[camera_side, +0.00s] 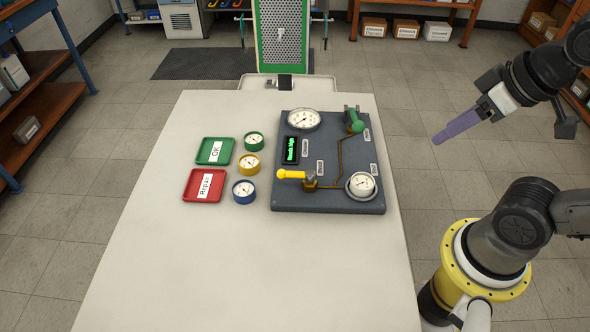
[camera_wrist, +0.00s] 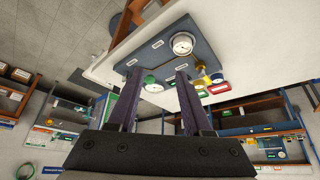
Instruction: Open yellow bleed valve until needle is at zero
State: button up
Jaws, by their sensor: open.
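The yellow bleed valve (camera_side: 291,175) is on the lower left part of a dark blue-grey test panel (camera_side: 328,202), its lever pointing left in the side view. A white dial gauge (camera_side: 362,186) sits at the panel's lower right and a larger one (camera_side: 304,119) at its upper left. Their needles are too small to read surely. My gripper (camera_side: 438,139), with purple fingers, is in the air right of the panel, apart from it. In the wrist view my gripper (camera_wrist: 158,70) is open and empty, with the panel (camera_wrist: 158,54) beyond the fingers.
A green valve (camera_side: 355,121) stands at the panel's upper right, with a small lit display (camera_side: 291,149) on the left. Green (camera_side: 254,140), yellow (camera_side: 249,164) and blue (camera_side: 244,191) gauges stand beside the OK tray (camera_side: 202,150) and Repair tray (camera_side: 190,187). The table's front is clear.

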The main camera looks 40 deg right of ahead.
jog(key=w+r+n, duration=0.2)
jog(key=w+r, duration=0.4)
jog(key=n+g+h, duration=0.2)
jog(key=n+g, duration=0.2)
jog(key=n, duration=0.3)
send_over(292, 172)
jog(key=s+a, duration=0.2)
jog(key=s+a+x, duration=0.1)
jog(key=x, duration=1.5)
jog(key=a+x, duration=0.1)
jog(key=x, duration=0.3)
jog(key=shift+d+f, duration=0.1)
jog(key=shift+f, duration=0.3)
grip_shut()
